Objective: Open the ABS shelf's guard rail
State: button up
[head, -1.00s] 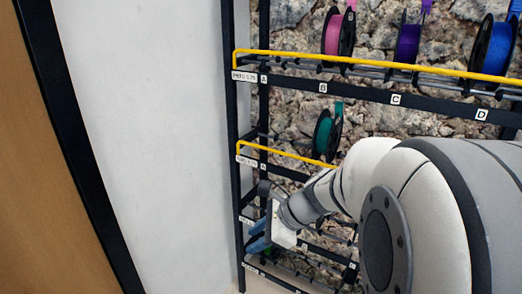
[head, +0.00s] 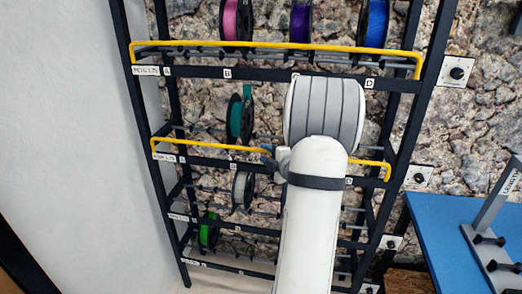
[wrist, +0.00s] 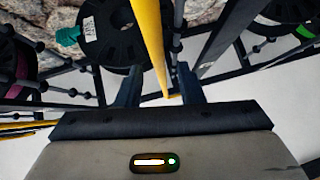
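A dark rack holds yellow guard rails across its upper two shelves. The second shelf's yellow rail (head: 215,147) lies across the front of its row; that shelf's label (head: 165,157) is too small to read surely. A teal spool (head: 236,117) stands behind this rail, and its white tag seems to read ABS in the wrist view (wrist: 90,28). My gripper (head: 268,155) is at the rail near the middle of the shelf. In the wrist view my gripper (wrist: 161,80) is open, with the yellow rail (wrist: 152,45) running between its fingers. My arm hides part of the rail.
The top shelf's yellow rail (head: 270,46) runs above, in front of pink, purple and blue spools. Lower shelves hold a grey spool (head: 242,188) and a green spool (head: 208,230). A wall control (head: 457,72) and a blue table (head: 450,235) are at the right.

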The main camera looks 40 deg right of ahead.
aim_at(262, 151)
jog(key=shift+w+d+f, duration=0.1)
jog(key=shift+w+f, duration=0.05)
jog(key=shift+w, duration=0.8)
jog(key=shift+w+f, duration=0.1)
jog(key=shift+w, duration=0.85)
